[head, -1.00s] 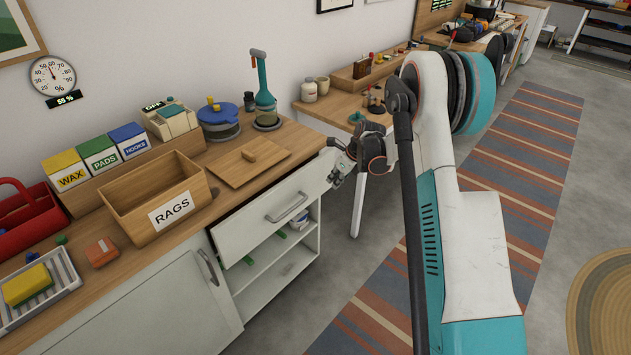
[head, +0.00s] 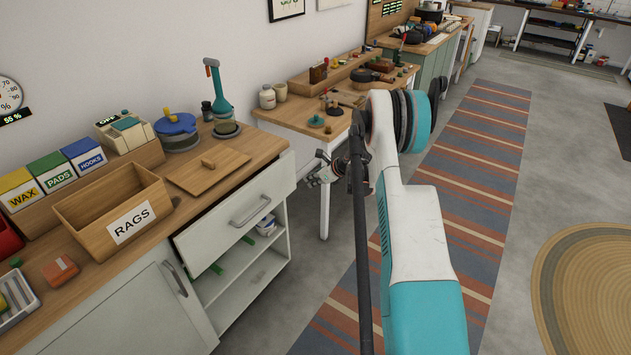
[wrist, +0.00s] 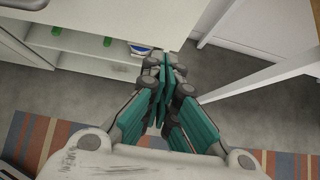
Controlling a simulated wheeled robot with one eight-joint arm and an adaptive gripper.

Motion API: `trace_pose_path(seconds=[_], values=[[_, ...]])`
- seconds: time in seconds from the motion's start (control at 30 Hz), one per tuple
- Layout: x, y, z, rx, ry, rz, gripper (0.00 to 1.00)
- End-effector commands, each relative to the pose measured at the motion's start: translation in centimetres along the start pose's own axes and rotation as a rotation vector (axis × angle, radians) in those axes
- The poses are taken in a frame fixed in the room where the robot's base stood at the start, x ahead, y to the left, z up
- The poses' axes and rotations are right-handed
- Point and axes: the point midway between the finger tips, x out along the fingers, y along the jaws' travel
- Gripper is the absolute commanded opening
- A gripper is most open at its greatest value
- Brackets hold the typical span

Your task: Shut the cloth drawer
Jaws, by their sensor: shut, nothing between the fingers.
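The drawer (head: 222,224) has a white front with a grey bar handle (head: 251,211). It sits under the wooden counter, above open shelves, and its front stands out from the cabinet. A dark gap shows under its left end. Whether cloths lie inside is hidden. My gripper (head: 318,172) is just right of the drawer front's right end, apart from it in the head view and partly behind my arm. In the wrist view my gripper (wrist: 165,62) is shut and empty, pointing toward the floor beside the white shelves.
On the counter stand an open wooden RAGS box (head: 118,214), a flat wooden lid (head: 208,171) and a blue-lidded pot (head: 177,130). The open shelves (head: 239,276) hold green items. A wooden side table (head: 330,118) stands at right. A striped rug (head: 470,165) covers the floor.

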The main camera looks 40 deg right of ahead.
Motion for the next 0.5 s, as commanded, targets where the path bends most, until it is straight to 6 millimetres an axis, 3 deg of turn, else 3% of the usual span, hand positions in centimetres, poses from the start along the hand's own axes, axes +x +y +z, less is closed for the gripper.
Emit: trace_pose_path(seconds=[0.2, 0.5], values=[[4.5, 0.1, -0.2, -0.001, 0.000, 0.001, 0.00], [6.8, 0.1, 2.4, 0.000, 0.000, 0.000, 0.00]])
